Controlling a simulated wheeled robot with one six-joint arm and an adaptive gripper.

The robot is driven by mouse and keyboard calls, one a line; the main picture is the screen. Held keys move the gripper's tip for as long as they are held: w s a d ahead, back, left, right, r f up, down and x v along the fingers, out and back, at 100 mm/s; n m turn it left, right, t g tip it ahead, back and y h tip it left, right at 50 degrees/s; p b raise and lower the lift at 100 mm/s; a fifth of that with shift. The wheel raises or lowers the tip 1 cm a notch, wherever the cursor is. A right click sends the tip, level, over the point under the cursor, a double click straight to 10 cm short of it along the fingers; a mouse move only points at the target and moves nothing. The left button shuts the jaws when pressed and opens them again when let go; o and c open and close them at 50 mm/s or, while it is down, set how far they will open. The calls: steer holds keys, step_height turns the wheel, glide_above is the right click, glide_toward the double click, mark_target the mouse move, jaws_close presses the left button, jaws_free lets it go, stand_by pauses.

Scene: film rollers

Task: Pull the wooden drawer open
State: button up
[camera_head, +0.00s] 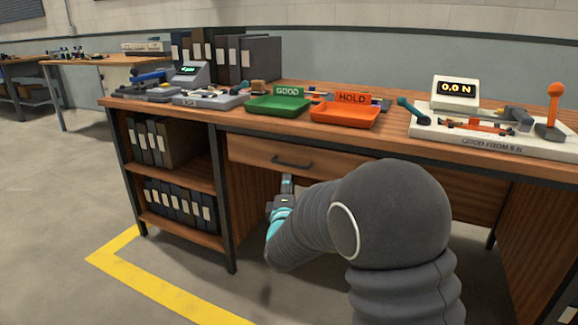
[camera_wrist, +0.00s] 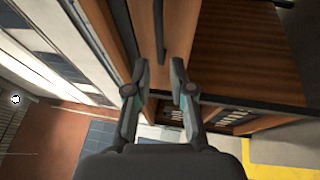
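The wooden drawer (camera_head: 250,152) is under the desktop in the head view, and its front looks flush with the desk, so it appears closed. Its dark bar handle (camera_head: 292,163) runs across the front. My gripper (camera_head: 287,182) is just below and in front of the handle in the head view. In the wrist view my gripper (camera_wrist: 160,68) is open, with a gap between its two fingers. The handle (camera_wrist: 159,30) shows ahead of the fingertips, in line with that gap. I see no contact between them. The drawer front (camera_wrist: 143,22) also shows there.
The desktop (camera_head: 232,117) holds a green GOOD tray (camera_head: 262,108), an orange HOLD tray (camera_head: 345,117) and a force gauge (camera_head: 455,92). An open shelf (camera_head: 190,172) with binders stands left of the drawer. Yellow tape (camera_head: 150,285) marks the floor, which is clear at left.

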mark_target(288, 165)
steer(key=w, duration=0.3)
steer(key=w+r, duration=0.1)
steer(key=w, duration=0.5)
steer(key=shift+w+a+r, duration=0.15)
steer(key=shift+a+r, duration=0.05)
steer(key=shift+r, duration=0.1)
jaws_close()
